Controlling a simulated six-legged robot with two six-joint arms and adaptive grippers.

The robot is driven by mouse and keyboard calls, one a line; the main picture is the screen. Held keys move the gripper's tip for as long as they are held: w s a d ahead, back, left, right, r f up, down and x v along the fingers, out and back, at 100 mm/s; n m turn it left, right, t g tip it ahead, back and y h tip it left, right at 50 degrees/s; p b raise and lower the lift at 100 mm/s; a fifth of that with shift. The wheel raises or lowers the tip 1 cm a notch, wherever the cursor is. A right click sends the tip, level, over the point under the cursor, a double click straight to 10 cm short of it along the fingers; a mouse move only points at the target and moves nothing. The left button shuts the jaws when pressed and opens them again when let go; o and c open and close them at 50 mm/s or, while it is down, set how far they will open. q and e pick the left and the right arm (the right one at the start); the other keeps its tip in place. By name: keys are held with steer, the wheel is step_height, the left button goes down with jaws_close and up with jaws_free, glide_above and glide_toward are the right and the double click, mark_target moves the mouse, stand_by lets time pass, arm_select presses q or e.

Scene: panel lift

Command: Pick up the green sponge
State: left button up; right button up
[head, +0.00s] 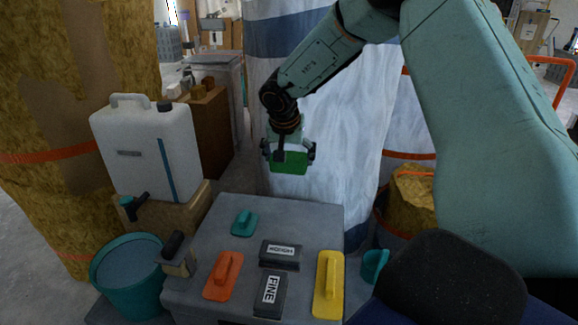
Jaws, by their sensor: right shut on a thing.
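The green sponge (289,166) is a small block held above the back part of the grey work surface. My right gripper (289,152) is shut on the sponge, with a finger on either side of it. The sponge hangs clear of the surface. Its upper part is partly hidden by the gripper. My left gripper is not in the head view.
The grey work surface (314,215) holds a teal float (245,223), an orange float (223,277), a yellow float (329,285) and two dark blocks marked ROUGH (280,253) and FINE (269,294). A teal bucket (127,272) and a white canister (147,148) stand left.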

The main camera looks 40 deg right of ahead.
mark_target(289, 155)
steer(key=shift+r+p, duration=1.2)
steer(key=shift+r, duration=2.3)
steer(key=o, duration=0.4)
steer(key=shift+c, duration=0.2)
steer(key=c, duration=0.4)
